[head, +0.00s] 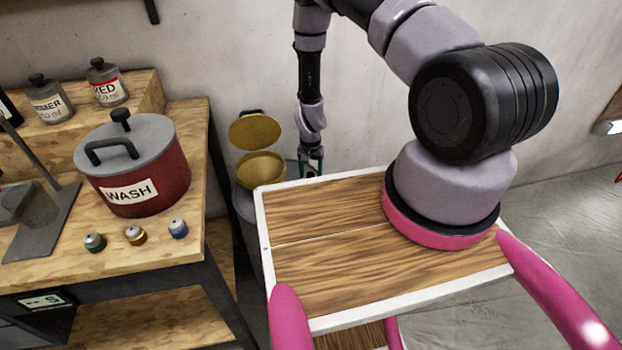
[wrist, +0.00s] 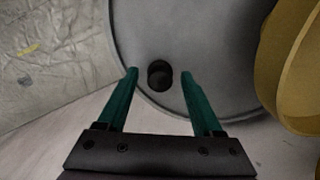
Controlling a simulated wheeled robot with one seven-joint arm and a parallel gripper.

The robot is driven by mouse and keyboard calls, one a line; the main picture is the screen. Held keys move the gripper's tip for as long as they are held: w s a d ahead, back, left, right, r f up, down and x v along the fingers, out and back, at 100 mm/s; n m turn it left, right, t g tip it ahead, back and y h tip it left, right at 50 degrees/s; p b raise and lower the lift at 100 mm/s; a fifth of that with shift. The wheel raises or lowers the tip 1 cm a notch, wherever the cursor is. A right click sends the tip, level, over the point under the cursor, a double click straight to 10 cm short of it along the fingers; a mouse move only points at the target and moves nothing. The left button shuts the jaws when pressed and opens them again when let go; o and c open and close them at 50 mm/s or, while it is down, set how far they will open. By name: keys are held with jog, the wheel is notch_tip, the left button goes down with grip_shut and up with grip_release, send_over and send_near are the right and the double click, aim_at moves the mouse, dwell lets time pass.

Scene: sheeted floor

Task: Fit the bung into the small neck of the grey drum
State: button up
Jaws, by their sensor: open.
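The grey drum (head: 243,205) stands on the floor between the workbench and my wood-topped base, mostly hidden. Its round grey top (wrist: 215,50) fills much of the wrist view. A small black round shape (wrist: 160,74) marks the small neck on that top, near the rim. I cannot tell whether it is the bung sitting in the neck or the dark neck itself. My gripper (head: 311,165) points down over the drum. In the wrist view its teal fingers (wrist: 160,73) are open, one on each side of the black shape, with gaps. No separate bung shows.
A yellow funnel-like bowl (head: 262,168) with a raised lid (head: 256,131) stands on the drum, close to my gripper's right in the wrist view. The workbench (head: 150,245) at left holds a red WASH pot (head: 150,180) and small capped pieces (head: 135,235). A wall is behind.

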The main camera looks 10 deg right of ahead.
aim_at(311, 174)
grip_shut()
jog(key=shift+r, duration=2.25)
jog(key=shift+r, duration=0.15)
